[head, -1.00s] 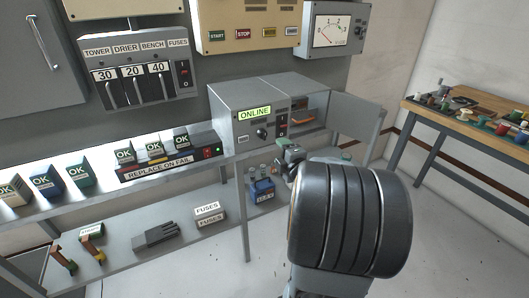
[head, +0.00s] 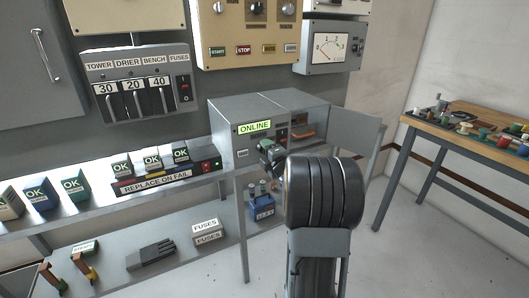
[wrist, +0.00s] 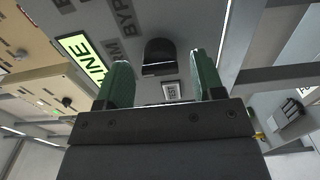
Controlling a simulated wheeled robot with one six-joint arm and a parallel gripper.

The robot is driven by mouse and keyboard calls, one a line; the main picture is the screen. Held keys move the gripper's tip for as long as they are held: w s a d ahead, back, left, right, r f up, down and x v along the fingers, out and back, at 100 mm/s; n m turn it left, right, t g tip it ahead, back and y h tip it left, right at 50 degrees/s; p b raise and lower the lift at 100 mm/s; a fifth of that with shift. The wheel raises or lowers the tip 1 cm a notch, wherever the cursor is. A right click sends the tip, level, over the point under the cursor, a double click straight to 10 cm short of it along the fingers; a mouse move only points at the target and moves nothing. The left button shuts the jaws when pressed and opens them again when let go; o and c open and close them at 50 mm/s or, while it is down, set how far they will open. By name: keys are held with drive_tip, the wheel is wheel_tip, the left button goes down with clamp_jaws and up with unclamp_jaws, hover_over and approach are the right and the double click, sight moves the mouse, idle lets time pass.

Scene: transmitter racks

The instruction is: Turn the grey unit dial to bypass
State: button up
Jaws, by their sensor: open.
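The grey unit (head: 232,115) stands on the shelf, its lit green display (head: 254,127) reading ONLINE. Its black dial (wrist: 159,55) shows in the wrist view, near lettering that starts BYP (wrist: 124,15); the rest of the lettering is cut off. My gripper (wrist: 161,62) is open, its two green fingers pointing at the panel on either side of the dial in the picture. I cannot tell whether they touch it. In the head view my gripper (head: 268,150) is in front of the unit's face and hides the dial.
The unit's compartment door (head: 355,138) stands open at the right. A small box with a red light (head: 206,160) and several OK blocks (head: 152,160) sit to the left. A blue item (head: 262,207) is on the lower shelf. A wooden workbench (head: 450,125) is at the right.

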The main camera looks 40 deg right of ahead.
drive_tip(key=shift+w, duration=0.6)
drive_tip(key=c, duration=0.9)
